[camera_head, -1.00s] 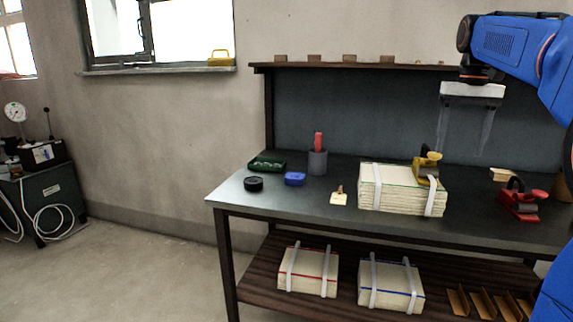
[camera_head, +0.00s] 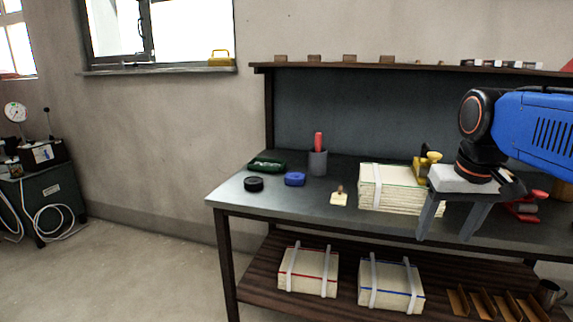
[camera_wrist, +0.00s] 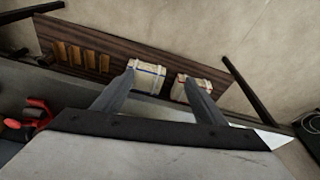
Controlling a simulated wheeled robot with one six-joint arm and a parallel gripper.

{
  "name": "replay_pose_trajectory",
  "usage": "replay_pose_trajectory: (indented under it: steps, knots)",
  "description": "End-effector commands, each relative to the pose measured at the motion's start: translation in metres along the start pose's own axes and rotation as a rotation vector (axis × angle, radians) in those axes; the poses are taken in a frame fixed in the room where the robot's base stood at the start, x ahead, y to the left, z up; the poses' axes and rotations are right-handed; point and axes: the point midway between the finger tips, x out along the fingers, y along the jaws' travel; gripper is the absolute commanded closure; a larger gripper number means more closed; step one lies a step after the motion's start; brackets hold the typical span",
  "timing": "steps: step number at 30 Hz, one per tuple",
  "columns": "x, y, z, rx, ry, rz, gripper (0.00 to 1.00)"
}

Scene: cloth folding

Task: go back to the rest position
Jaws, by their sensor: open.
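My gripper (camera_head: 445,228) hangs in front of the right half of the workbench (camera_head: 260,198) in the head view. Its two grey fingers are apart with nothing between them. The stack with a blue line (camera_wrist: 147,77) and the one with a red line (camera_wrist: 195,88) show beyond the fingertips.
A yellow-handled tool (camera_head: 427,165) sits on the stack. A red tool (camera_head: 528,205) is at the right. Open floor lies at the left.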

Motion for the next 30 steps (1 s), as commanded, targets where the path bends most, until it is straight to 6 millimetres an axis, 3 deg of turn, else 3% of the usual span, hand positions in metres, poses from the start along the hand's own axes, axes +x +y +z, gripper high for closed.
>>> replay_pose_trajectory:
  steps: [1, 9, 15, 20, 30]
  knots:
    - [0.01, -0.004, 0.019, -0.012, 0.014, -0.003, 0.35]
    - [0.069, -0.02, 0.102, -0.067, 0.1, -0.021, 0.35]
    - [0.105, -0.025, 0.144, -0.094, 0.145, -0.033, 0.35]
    - [0.118, -0.026, 0.157, -0.103, 0.159, -0.036, 0.35]
    - [0.118, -0.026, 0.158, -0.103, 0.16, -0.037, 0.35]
